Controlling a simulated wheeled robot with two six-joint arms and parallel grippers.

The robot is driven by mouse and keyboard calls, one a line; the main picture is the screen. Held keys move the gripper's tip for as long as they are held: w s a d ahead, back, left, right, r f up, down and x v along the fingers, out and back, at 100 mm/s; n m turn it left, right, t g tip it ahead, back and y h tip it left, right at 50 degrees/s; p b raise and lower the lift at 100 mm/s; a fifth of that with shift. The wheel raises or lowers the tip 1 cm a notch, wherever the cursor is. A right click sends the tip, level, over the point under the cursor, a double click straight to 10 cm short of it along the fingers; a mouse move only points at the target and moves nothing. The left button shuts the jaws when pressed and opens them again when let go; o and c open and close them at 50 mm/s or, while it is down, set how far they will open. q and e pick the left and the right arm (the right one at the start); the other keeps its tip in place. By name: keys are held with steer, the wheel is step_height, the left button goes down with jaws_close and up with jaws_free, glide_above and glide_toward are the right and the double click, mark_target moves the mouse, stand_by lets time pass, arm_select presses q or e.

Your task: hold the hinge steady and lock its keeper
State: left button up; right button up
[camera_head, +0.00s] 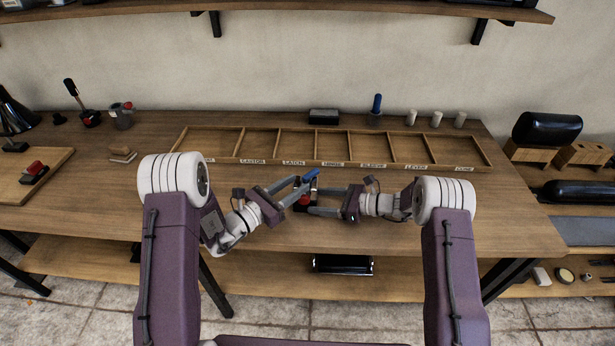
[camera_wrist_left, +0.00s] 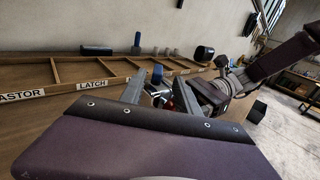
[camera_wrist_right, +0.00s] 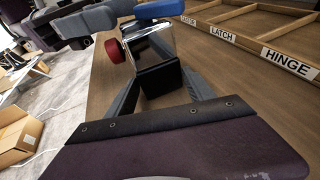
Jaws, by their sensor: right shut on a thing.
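The hinge is a shiny metal block (camera_wrist_right: 152,45) with a black lower part (camera_wrist_right: 160,79), a red knob (camera_wrist_right: 115,50) and a blue bar (camera_wrist_right: 160,9) on top. In the head view its blue bar (camera_head: 312,173) and red knob (camera_head: 304,200) show between my grippers, above the table. My right gripper (camera_head: 316,199) is shut on the hinge's black part. My left gripper (camera_head: 299,190) is open, its fingers apart near the blue bar and knob. In the left wrist view the blue bar (camera_wrist_left: 157,74) appears between its fingertips (camera_wrist_left: 160,92); contact cannot be told.
A labelled wooden compartment tray (camera_head: 270,161) lies behind the grippers, its compartments empty. A blue-handled tool (camera_head: 376,104), a black box (camera_head: 323,116) and pale cylinders (camera_head: 436,118) stand behind it. A small block (camera_head: 122,154) lies at left. The table's front edge is close.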

arm_select(q)
steer(key=v, duration=0.5)
steer(key=shift+s+a, duration=0.1)
steer(key=shift+s, duration=0.05)
